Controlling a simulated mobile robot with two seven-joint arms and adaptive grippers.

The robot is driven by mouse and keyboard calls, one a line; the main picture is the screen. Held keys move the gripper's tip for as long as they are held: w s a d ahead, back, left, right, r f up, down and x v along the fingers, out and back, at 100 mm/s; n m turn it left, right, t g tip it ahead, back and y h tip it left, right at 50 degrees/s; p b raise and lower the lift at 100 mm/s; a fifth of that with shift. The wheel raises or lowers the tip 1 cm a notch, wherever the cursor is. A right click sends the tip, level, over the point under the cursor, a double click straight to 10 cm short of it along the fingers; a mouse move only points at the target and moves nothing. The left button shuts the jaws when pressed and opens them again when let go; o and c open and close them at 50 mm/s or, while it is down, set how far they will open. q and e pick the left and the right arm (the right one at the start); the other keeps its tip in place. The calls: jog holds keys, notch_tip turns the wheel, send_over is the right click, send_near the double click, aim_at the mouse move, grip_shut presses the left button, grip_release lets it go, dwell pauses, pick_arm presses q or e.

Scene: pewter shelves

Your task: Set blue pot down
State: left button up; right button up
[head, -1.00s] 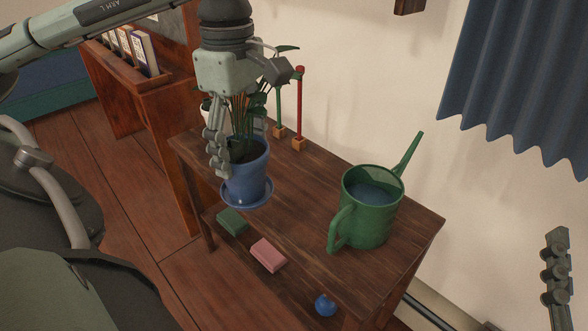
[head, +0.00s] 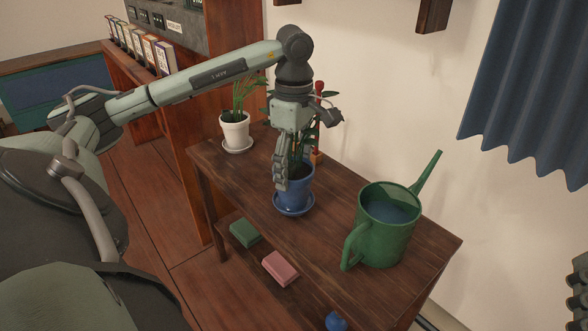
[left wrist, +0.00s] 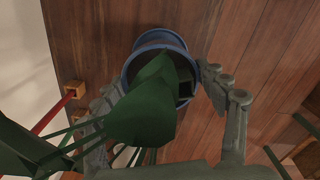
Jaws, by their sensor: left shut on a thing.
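The blue pot (head: 299,190) holds a leafy plant and has a blue saucer (head: 294,205) under it. My left gripper (head: 283,178) is shut on the pot from above, its fingers around the rim. Pot and saucer are upright over the middle of the dark wooden table (head: 262,215); I cannot tell whether the saucer touches the wood. In the left wrist view the blue rim (left wrist: 160,38) lies between the fingers, and a large green leaf (left wrist: 150,100) hides much of the pot. Only a sliver of my right gripper (head: 578,290) shows at the right edge.
A green watering can (head: 385,235) stands right of the pot. A white potted plant (head: 234,130) stands at the left. A red-topped stake (head: 318,100) rises behind the pot.

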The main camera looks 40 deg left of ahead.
pick_arm(q)
jog(key=shift+f, duration=0.75)
pick_arm(e)
jog(key=shift+s+r+t, duration=0.2)
jog(key=shift+r+t, duration=0.2)
jog(key=shift+r, duration=0.15)
pick_arm(q)
jog(key=shift+f, duration=0.15)
jog(key=o, duration=1.9)
jog(key=shift+c, duration=0.2)
pick_arm(e)
jog(key=shift+r, duration=0.15)
pick_arm(q)
jog(key=shift+r, duration=0.3)
notch_tip(320, 180, up, 9)
jog(key=shift+p, duration=0.95)
notch_tip(320, 180, up, 3)
jog(key=shift+f+p, duration=0.2)
jog(key=shift+p, duration=0.35)
pick_arm(e)
jog(key=d+f+g+h, duration=0.2)
jog(key=d+f+g, duration=0.1)
jog(key=f, duration=0.4)
jog(key=w+d+f+g+h, duration=0.1)
jog(key=d+f+g+h, duration=0.1)
jog(key=f, duration=0.5)
jog(key=shift+w+d+f+g, duration=0.2)
jog(key=shift+d+f+g, duration=0.25)
jog(key=shift+g, duration=0.75)
